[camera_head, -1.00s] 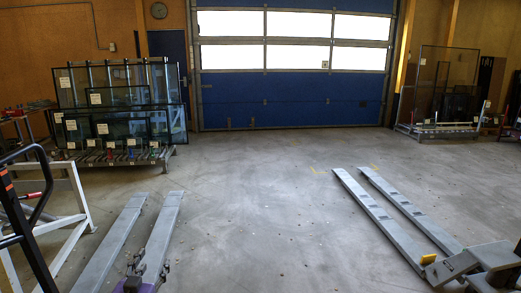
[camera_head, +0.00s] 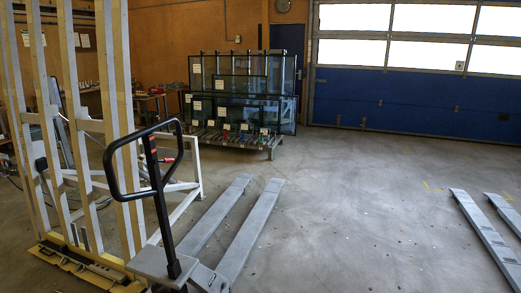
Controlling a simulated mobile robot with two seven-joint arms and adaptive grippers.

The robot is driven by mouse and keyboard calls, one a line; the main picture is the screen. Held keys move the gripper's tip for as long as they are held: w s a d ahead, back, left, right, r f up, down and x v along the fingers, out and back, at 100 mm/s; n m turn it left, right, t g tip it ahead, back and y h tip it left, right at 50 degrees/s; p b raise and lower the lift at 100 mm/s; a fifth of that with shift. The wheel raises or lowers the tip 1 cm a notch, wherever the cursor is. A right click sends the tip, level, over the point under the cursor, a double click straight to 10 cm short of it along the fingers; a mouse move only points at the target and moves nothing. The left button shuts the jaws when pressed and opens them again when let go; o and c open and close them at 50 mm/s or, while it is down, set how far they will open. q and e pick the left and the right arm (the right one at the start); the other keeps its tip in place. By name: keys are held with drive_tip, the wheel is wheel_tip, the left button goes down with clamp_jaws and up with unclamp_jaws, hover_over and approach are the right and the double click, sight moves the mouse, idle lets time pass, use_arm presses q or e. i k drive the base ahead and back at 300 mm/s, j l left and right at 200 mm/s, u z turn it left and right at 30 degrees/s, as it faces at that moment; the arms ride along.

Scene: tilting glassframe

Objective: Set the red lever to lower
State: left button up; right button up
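A small red piece (camera_head: 168,160), which may be the red lever, shows behind the black loop handle of a pallet jack (camera_head: 143,165). It sits close to a white tubular frame (camera_head: 184,150) on the left. It is small and partly hidden, so its exact shape and setting cannot be told. A tall pale frame of upright posts (camera_head: 118,120) stands at the far left, on a yellowish base. Neither of my grippers is in view.
The pallet jack's grey forks (camera_head: 250,228) lie on the floor right of its handle. A rack of glass panes (camera_head: 245,95) stands at the back. Another pair of forks (camera_head: 486,238) lies at the right. The concrete floor between (camera_head: 350,220) is clear.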

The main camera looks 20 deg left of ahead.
sight(164, 161)
drive_tip(key=j+u, duration=0.6)
drive_tip(key=u, duration=0.2)
drive_tip(key=i+j+u, duration=0.15)
drive_tip(key=u, duration=0.25)
drive_tip(key=i+j, duration=0.05)
drive_tip(key=j, duration=0.05)
